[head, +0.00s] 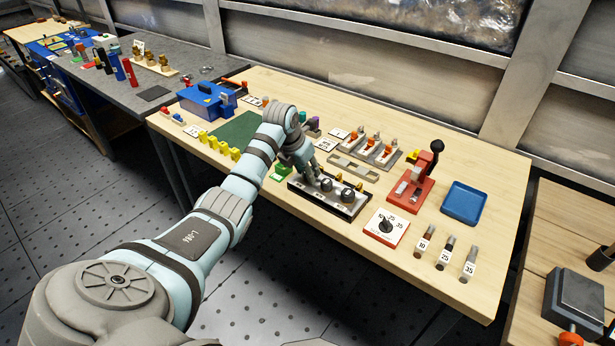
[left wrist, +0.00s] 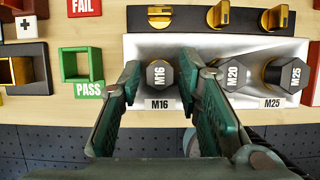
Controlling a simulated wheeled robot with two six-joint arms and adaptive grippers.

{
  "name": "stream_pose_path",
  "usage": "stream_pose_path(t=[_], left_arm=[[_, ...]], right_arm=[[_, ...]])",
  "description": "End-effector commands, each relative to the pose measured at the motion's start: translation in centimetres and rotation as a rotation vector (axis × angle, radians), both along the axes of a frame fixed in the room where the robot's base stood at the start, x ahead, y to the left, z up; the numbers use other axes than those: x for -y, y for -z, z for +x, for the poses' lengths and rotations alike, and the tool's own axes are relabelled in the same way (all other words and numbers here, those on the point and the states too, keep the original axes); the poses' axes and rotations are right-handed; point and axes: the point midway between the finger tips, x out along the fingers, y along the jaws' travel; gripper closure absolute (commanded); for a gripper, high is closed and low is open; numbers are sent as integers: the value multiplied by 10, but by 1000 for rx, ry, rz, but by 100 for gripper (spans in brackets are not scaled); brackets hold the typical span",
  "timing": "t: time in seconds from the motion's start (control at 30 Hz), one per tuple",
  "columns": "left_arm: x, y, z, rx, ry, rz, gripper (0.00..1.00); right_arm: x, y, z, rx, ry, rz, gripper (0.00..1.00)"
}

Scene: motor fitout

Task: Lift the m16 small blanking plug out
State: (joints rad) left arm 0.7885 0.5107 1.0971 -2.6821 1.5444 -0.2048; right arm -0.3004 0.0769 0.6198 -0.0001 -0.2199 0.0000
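My left gripper (left wrist: 160,75) is open, with one green finger on each side of the plug. A gap shows between the plug and each finger. In the head view my left gripper (head: 308,170) is over the left end of the tray (head: 331,207) and largely hides the plug. My right gripper is in neither view.
The M20 plug (left wrist: 231,75) stands close beside the right finger, with the M25 plug (left wrist: 288,76) further right. Several brass fittings (left wrist: 222,15) line the tray's back. A green PASS box (left wrist: 76,64) stands to the left. A red press (head: 414,187) stands to the right.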

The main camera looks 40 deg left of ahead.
Motion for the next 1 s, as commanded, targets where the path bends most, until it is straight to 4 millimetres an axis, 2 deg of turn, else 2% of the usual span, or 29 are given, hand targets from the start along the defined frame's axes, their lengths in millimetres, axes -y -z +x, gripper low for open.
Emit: stream_pose_path(t=[0.03, 0.1, 0.13, 0.43, 0.57, 0.67, 0.77, 1.0], left_arm=[[0, 0, 0, 0, 0, 0, 81], [0, 0, 0, 0, 0, 0, 93], [0, 0, 0, 0, 0, 0, 94], [0, -1, 0, 0, 0, 0, 94], [0, -10, 0, 2, 0, 0, 94], [0, -27, 1, 4, 1, 0, 94], [0, -56, 1, 6, 0, 1, 94], [0, -149, 1, 5, -1, -1, 94]], right_arm=[[0, 0, 0, 0, 0, 0, 60], [1, 0, 0, 0, 0, -1, 60], [1, 0, 0, 0, 0, -1, 60], [3, 0, 1, 1, -2, -4, 60], [3, -1, 1, 1, -2, -4, 60], [3, -3, 1, 1, -2, -4, 60], [3, -6, 0, 0, -2, -4, 60], [3, -15, 1, 1, -2, -4, 60]])
